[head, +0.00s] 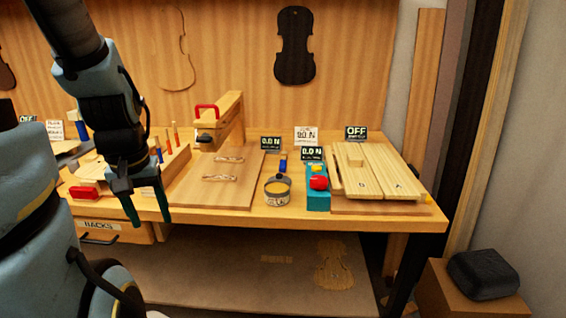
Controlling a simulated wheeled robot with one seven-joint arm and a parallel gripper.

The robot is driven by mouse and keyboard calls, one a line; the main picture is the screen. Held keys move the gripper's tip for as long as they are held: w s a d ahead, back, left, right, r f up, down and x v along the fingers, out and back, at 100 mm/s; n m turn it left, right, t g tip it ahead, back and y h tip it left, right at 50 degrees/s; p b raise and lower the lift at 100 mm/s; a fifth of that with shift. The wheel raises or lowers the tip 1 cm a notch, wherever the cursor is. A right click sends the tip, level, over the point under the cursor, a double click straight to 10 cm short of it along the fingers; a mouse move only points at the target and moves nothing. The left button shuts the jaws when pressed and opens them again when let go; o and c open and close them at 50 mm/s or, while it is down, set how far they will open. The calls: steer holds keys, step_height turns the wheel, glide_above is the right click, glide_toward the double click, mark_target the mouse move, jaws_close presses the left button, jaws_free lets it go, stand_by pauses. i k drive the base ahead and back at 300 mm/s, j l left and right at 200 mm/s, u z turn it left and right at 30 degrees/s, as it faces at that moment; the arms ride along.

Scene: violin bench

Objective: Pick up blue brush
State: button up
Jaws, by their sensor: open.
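A small upright blue item (283,164), which looks like the blue brush, shows just behind an open round tin (278,188) near the middle of the bench. Its lower part is partly hidden by the tin, and it is too small to tell bristles from handle. My gripper (147,207) is at the left, pointing down with its two dark green-tipped fingers apart and nothing between them. It is in front of the bench's left part, well to the left of the tin and the blue item.
A teal box (318,201) with a red knob stands right of the tin. Pale boards (385,175) lie farther right. A wooden arm with a red handle (207,110) rises over a flat board (208,193). Upright tools (175,134) stand in a rack behind my gripper.

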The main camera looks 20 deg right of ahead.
mark_target(282, 166)
steer(key=u, duration=0.7)
steer(key=i+l+u, duration=0.4)
steer(key=l+u, duration=0.2)
steer(key=i+l+u, duration=0.15)
steer(key=u, duration=0.2)
steer(key=i+l, duration=0.1)
steer(key=l, duration=0.35)
